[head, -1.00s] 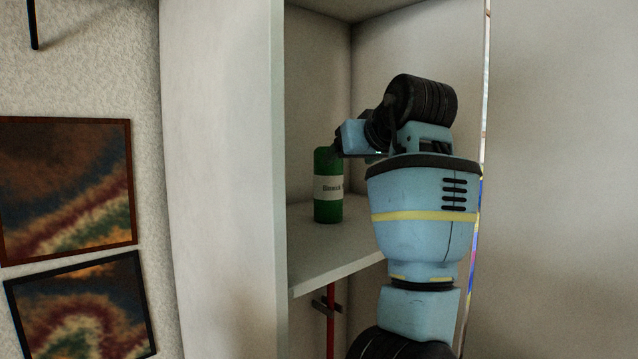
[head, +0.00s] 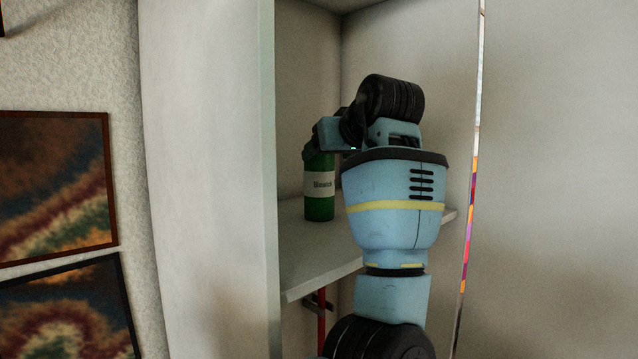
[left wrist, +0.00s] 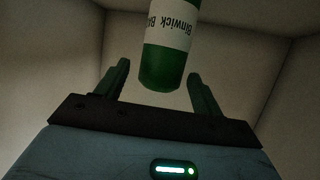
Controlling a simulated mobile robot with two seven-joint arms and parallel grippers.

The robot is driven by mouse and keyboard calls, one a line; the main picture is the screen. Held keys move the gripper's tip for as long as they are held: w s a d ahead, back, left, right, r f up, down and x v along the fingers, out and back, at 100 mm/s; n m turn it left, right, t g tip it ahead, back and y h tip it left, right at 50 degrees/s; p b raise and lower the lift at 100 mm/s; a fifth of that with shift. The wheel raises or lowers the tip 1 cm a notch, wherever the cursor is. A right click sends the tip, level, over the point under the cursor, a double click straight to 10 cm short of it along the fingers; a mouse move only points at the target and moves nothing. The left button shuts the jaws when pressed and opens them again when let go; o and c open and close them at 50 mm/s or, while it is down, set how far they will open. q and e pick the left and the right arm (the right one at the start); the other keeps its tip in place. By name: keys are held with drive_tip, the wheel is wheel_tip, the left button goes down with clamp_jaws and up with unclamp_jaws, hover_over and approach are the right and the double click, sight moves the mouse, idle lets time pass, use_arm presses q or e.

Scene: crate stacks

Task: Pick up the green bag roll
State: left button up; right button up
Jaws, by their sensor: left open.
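The green bag roll (head: 319,204) stands upright on the cabinet shelf. It is a green cylinder with a white label. My left gripper (head: 312,145) is at the roll's upper part in the head view and partly covers its top. In the left wrist view the roll (left wrist: 164,68) shows between the two open fingers of the left gripper (left wrist: 158,82), with a gap on each side. Whether a finger touches the roll cannot be told. My right gripper is not in view.
The white shelf (head: 318,248) has bare room in front of the roll. The cabinet's side wall (head: 207,180) stands close to the left of the roll. A red upright object (head: 321,330) shows below the shelf. Framed pictures (head: 55,185) hang on the wall at left.

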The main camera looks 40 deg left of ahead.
use_arm(q)
drive_tip(key=x, duration=0.5)
drive_tip(key=shift+f, duration=0.1)
drive_tip(key=c, duration=0.9)
drive_tip(key=shift+c, duration=0.2)
